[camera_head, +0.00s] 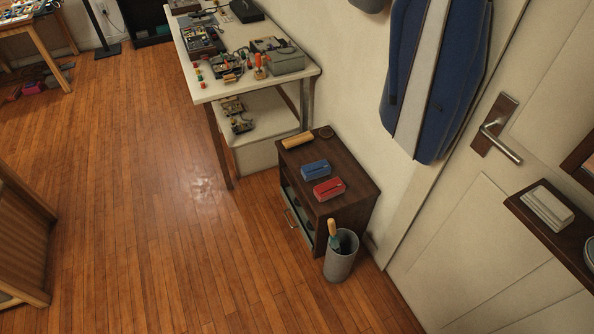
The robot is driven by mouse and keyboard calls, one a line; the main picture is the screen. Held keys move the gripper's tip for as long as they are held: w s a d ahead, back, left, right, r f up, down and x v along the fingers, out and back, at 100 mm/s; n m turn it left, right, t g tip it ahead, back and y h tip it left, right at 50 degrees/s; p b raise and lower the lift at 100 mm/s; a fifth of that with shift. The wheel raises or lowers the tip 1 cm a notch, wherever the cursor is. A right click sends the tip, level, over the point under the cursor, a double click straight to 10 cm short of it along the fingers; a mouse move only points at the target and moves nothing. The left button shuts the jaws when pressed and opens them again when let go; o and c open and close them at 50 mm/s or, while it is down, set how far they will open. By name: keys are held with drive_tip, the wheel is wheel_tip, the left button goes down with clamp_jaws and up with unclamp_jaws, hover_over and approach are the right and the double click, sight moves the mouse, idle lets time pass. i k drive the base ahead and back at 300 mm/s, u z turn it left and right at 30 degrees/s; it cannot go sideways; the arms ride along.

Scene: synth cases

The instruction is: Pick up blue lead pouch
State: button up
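A small blue pouch-like item (315,170), which looks like the blue lead pouch, lies on top of a low dark brown cabinet (352,177). A similar red item (329,189) lies just in front of it, close beside it. A tan, roll-shaped item (298,140) and a small dark round item (326,132) lie farther back on the same top. Nothing covers the blue item. My gripper is not in view.
A white workbench (222,88) with several devices stands behind. A door (480,225) and hanging blue garment (445,80) are right. Open wooden floor (140,190) lies left.

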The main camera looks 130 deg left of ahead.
sight(314, 170)
drive_tip(key=u, duration=4.35)
drive_tip(key=i, duration=0.45)
